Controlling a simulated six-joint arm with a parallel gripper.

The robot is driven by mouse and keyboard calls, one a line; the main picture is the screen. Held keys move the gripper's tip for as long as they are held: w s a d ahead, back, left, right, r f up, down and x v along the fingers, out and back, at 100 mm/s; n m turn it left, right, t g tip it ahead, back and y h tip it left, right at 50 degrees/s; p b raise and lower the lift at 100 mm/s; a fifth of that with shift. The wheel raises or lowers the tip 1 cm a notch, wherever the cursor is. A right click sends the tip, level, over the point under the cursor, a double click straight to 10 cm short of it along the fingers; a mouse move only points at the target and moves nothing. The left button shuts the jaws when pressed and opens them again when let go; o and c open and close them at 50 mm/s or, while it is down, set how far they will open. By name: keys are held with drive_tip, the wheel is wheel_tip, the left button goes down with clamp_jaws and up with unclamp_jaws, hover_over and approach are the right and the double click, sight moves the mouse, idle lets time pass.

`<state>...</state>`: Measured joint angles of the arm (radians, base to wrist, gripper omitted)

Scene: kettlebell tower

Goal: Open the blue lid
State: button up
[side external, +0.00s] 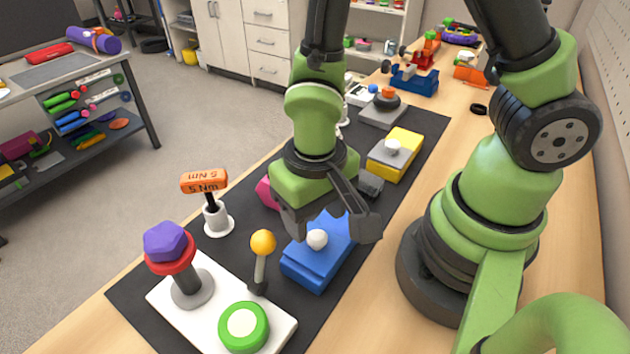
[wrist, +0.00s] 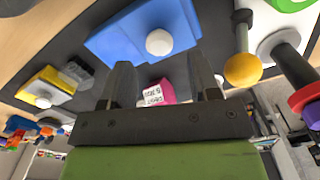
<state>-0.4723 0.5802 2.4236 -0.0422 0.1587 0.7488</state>
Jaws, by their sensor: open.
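The blue lid (side external: 336,240) lies flat on a blue box on the black mat and has a round white knob (side external: 317,239) on top. It looks closed. The lid also shows at the top of the wrist view (wrist: 125,38), with its knob (wrist: 159,42) just beyond the fingertips. My gripper (side external: 328,222) hangs tilted over the blue box, its two fingers spread apart. In the wrist view the open fingers (wrist: 163,78) have nothing between them that they touch. The knob appears apart from both fingers.
A yellow-topped lever (side external: 262,245), a purple knob on a red disc (side external: 168,248) and a green button (side external: 243,327) stand left of the box. An orange-handled tool (side external: 205,182) stands in a white holder. A yellow box (side external: 405,142) and a pink object (side external: 267,193) are nearby.

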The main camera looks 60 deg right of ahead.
wheel_tip(320, 180, up, 7)
idle(0.3)
wheel_tip(320, 180, up, 8)
drive_tip(key=t+y, duration=0.1)
drive_tip(key=t, duration=0.2)
hover_over(315, 233)
drive_tip(key=d, duration=0.4)
drive_tip(key=s+d+r+t+y, duration=0.1)
drive_tip(key=s+d+r+t, duration=0.2)
drive_tip(key=r, duration=0.4)
drive_tip(key=shift+s+t, duration=0.6)
drive_tip(key=shift+s, duration=0.3)
